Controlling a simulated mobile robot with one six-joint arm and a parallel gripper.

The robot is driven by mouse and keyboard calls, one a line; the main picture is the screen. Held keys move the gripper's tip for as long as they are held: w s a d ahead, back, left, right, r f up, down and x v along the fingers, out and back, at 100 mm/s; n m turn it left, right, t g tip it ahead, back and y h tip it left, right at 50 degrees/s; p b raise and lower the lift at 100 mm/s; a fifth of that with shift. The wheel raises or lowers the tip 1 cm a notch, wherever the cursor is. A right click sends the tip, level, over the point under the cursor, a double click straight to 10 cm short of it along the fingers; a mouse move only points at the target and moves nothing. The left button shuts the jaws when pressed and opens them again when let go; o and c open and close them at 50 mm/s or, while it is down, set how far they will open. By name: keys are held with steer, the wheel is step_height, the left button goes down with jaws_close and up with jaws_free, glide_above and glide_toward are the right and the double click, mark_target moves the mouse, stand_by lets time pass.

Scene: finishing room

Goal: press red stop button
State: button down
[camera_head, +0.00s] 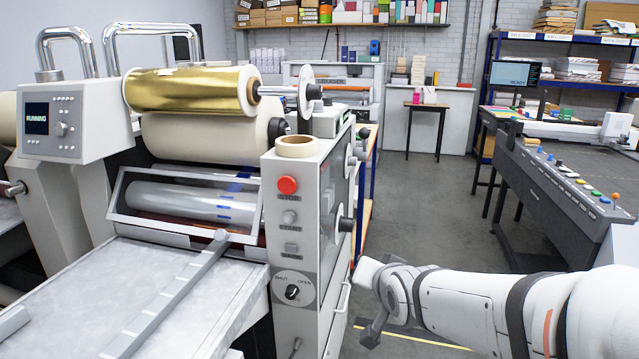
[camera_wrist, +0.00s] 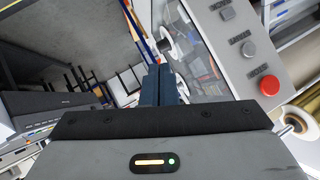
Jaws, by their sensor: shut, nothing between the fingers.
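The red stop button (camera_head: 287,186) is a round cap at the top of the grey control panel (camera_head: 283,255) on the laminating machine's near right end. Below it are a grey START button (camera_head: 289,217), another grey button (camera_head: 291,248) and a black rotary knob (camera_head: 292,292). In the wrist view, the red button (camera_wrist: 269,86) is at the right and the panel appears upside down. My gripper (camera_wrist: 163,72) is shut and empty, its dark fingers left of the button and apart from it. In the head view, my arm reaches in from the right, its end right of the panel.
A tape roll (camera_head: 297,146) lies on the machine just above the red button. A gold foil roll (camera_head: 190,90) is behind it. The display unit (camera_head: 37,118) reads RUNNING. A dark table with coloured buttons (camera_head: 560,180) stands at right. Floor (camera_head: 420,200) between is clear.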

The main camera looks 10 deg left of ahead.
steer(key=w+a+r+t+y, duration=0.25)
steer(key=a+r+y, duration=0.2)
steer(key=a, duration=0.55)
steer(key=m+t+y, duration=0.2)
steer(key=y, duration=0.3)
glide_toward(286, 194)
steer(key=s+a+r, duration=0.4)
steer(key=s+a, duration=0.2)
steer(key=shift+w+f+p, duration=0.1)
steer(key=shift+p, duration=0.35)
steer(key=shift+w, duration=0.15)
steer(key=shift+w+d+p, duration=0.15)
steer(key=shift+w+p, duration=0.45)
steer(key=shift+w, duration=1.55)
steer(key=shift+w+d+p, duration=0.2)
steer(key=shift+w+p, duration=0.4)
steer(key=shift+w, duration=1.55)
steer(key=shift+w+b, duration=0.4)
steer(key=shift+b, duration=0.05)
